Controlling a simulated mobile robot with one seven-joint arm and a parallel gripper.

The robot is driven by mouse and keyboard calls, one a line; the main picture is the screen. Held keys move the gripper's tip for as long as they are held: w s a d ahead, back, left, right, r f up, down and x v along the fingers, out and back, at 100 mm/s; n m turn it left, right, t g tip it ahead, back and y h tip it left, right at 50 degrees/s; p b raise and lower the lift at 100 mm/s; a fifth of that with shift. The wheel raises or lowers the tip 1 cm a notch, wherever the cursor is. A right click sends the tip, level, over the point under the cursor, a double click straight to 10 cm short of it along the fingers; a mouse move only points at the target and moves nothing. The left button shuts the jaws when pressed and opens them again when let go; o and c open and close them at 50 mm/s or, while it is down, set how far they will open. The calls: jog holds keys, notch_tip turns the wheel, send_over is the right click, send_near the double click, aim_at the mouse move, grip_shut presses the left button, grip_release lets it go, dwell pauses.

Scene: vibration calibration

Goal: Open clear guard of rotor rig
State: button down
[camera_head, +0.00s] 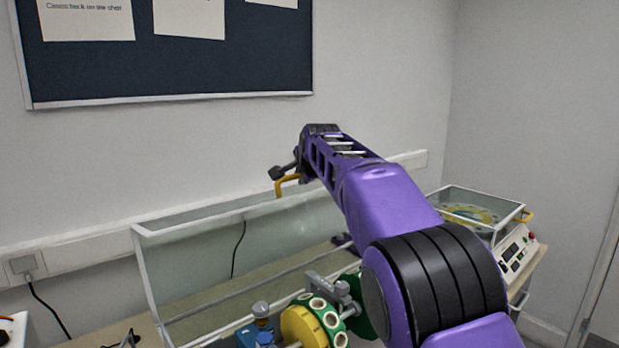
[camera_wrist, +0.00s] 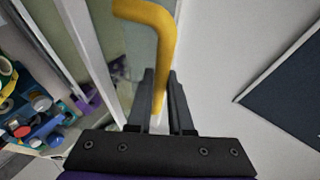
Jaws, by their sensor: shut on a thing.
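The rotor rig's clear guard (camera_head: 245,240) is a see-through cover with a white frame. It stands tilted up, its top edge high near the back wall, with the rotor uncovered in front. Its yellow handle (camera_head: 287,184) sticks up at the top edge. My gripper (camera_head: 284,174) is at this handle, shut on it. In the wrist view the yellow handle (camera_wrist: 160,60) passes between the two dark fingers of my gripper (camera_wrist: 160,78), with the white frame of the guard (camera_wrist: 90,50) to the left. The green and yellow rotor (camera_head: 304,325) is partly hidden by my arm.
A second clear-covered box (camera_head: 480,196) with a control panel (camera_head: 516,250) stands at the right, partly behind my arm. A notice board (camera_head: 200,65) hangs on the wall above. A wall socket (camera_head: 25,267) with a cable is at the left. The air above the guard is free.

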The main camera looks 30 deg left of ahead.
aim_at(294, 192)
jog(key=shift+w+a+f, duration=0.15)
jog(key=shift+w+a, duration=0.2)
jog(key=shift+a, duration=0.4)
jog(key=shift+w+a+f, duration=0.1)
jog(key=shift+w+a, duration=0.2)
jog(key=shift+a, duration=0.4)
jog(key=c, duration=0.8)
grip_release()
jog(key=shift+c, duration=0.2)
jog(key=shift+s+d+r+b, duration=0.2)
jog(key=shift+s+d+b, duration=0.15)
jog(key=shift+b, duration=0.35)
jog(key=b+v, duration=0.4)
jog(key=v, duration=1.2)
jog(key=shift+r+b, duration=0.25)
jog(key=shift+b, duration=0.05)
